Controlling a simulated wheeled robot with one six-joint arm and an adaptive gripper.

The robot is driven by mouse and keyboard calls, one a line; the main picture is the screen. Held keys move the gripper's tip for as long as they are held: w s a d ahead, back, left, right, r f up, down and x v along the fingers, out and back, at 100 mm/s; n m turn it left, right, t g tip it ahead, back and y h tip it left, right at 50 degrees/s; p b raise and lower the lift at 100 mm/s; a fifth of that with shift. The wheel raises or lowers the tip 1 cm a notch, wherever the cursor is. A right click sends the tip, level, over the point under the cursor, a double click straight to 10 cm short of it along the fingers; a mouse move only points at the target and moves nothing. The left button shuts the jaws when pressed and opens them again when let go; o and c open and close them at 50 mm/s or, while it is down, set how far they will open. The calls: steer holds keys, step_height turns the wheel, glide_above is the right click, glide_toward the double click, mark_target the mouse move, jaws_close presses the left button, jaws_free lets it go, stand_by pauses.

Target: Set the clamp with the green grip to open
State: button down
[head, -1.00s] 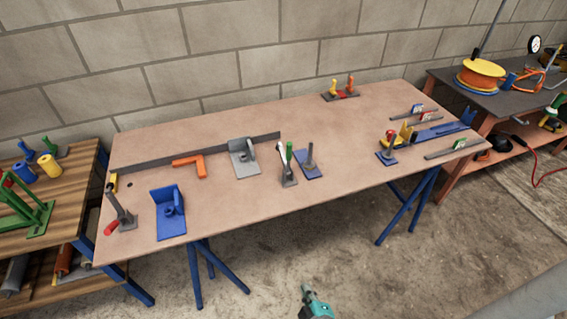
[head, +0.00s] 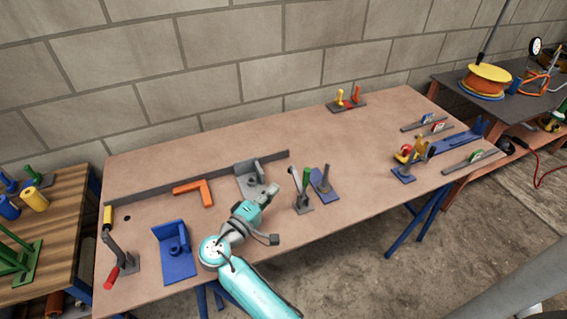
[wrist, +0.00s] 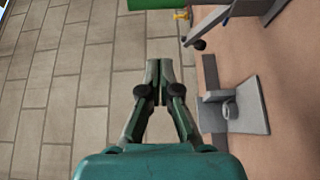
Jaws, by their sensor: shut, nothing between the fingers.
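The clamp with the green grip (head: 306,178) stands near the front edge of the table, right of centre. Its grip points up above a grey base (head: 303,205). In the wrist view, a green part (wrist: 152,4), probably this grip, is cut off by the top edge, with a grey clamp arm (wrist: 211,24) and its dark tip beside it. My gripper (head: 271,190) is left of the clamp, above the table and apart from the grip. In the wrist view its fingers (wrist: 158,66) are together and empty.
A grey bracket (head: 246,184) lies behind my gripper, and a blue bracket (head: 178,260) is to its left. A blue-based clamp (head: 323,184) stands close right of the green-grip clamp. The table's middle right is clear.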

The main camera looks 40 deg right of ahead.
mark_target(307, 179)
steer(key=w+r+x, duration=0.1)
steer(key=x, duration=0.9)
steer(key=shift+g, duration=0.3)
steer(key=shift+s+a, duration=0.2)
steer(key=shift+s, duration=1.9)
steer(key=shift+f, duration=0.1)
steer(key=shift+s+a+f+m+h, duration=0.1)
steer(key=shift+s+a+m+h, duration=0.15)
steer(key=shift+s+m+h, duration=0.45)
steer(key=shift+s+a+f+m+h, duration=0.1)
steer(key=shift+s+a+m+h, duration=0.25)
steer(key=shift+s+m, duration=0.65)
steer(key=s+a+f+m+g+h, duration=0.1)
steer(key=s+f+m+g+h, duration=0.1)
steer(key=s+m, duration=0.3)
steer(key=shift+a+f+m+h, duration=0.15)
steer(key=shift+f+m+h, duration=0.5)
steer(key=shift+m, duration=0.45)
